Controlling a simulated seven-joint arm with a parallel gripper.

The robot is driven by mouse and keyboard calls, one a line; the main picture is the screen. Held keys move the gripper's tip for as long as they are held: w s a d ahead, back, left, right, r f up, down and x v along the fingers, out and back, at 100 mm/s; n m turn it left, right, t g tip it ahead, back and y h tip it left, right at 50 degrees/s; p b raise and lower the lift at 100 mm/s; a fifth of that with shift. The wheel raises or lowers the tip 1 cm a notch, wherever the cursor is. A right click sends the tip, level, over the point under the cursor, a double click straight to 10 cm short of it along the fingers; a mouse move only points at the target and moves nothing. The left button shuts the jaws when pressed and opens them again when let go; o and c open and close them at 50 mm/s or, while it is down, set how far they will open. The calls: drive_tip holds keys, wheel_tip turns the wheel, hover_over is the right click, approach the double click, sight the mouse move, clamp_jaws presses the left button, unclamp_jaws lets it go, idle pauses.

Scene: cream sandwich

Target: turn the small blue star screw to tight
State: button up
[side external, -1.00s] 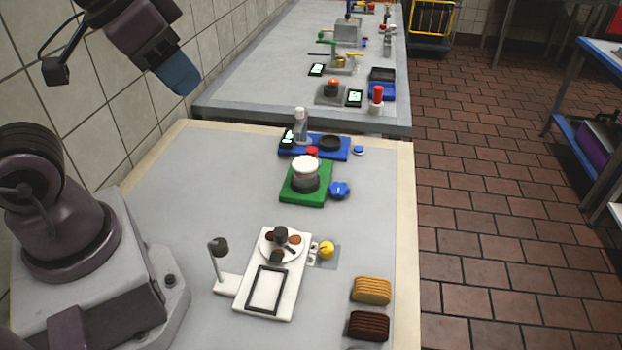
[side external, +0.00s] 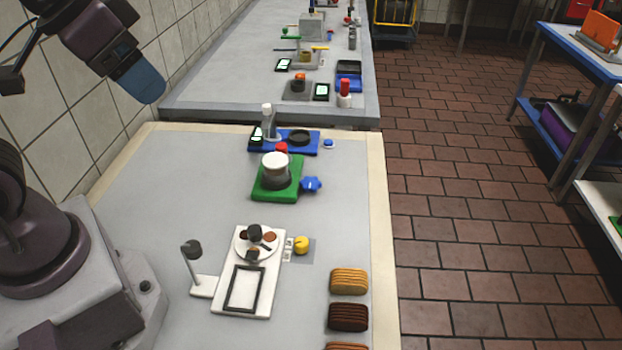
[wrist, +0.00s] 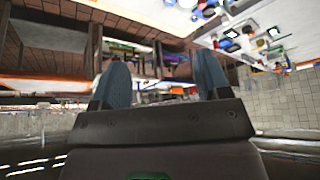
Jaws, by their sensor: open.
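A blue star-shaped knob (side external: 311,184) sits at the right edge of the green base (side external: 270,195), which carries a white-topped, dark jar-like part (side external: 275,166). A smaller blue round piece (side external: 328,143) lies by the right end of the blue base (side external: 309,150); its shape is too small to make out. My gripper (side external: 140,82) is high at the upper left, well away from both blue pieces. In the wrist view my gripper (wrist: 161,78) has its two blue fingers wide apart with nothing between them. Neither blue piece can be made out for sure in the wrist view.
A white board (side external: 224,307) with a plate and dark frame stands nearer, beside a yellow knob (side external: 301,244) and a small lamp-like post (side external: 193,265). Striped biscuit-like blocks (side external: 348,281) line the right edge. The table's left part is clear. Another bench (side external: 200,95) stands behind.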

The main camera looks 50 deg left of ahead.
wheel_tip(320, 180, down, 2)
drive_tip(key=w+g, duration=0.2)
drive_tip(key=m+g+y, duration=0.1)
drive_tip(key=m+g, duration=0.2)
drive_tip(key=g, duration=0.2)
hover_over(313, 182)
drive_tip(key=s+d, duration=0.3)
wheel_tip(313, 182, down, 12)
drive_tip(key=shift+w+f+m+g+y, duration=0.6)
drive_tip(key=shift+w+f+m+g, duration=0.75)
drive_tip(key=shift+w+f, duration=2.6)
drive_tip(key=shift+t, duration=0.25)
drive_tip(key=x, duration=1.2)
drive_tip(key=shift+s+a+f, duration=0.2)
drive_tip(key=shift+a+f, duration=0.1)
drive_tip(key=c, duration=0.9)
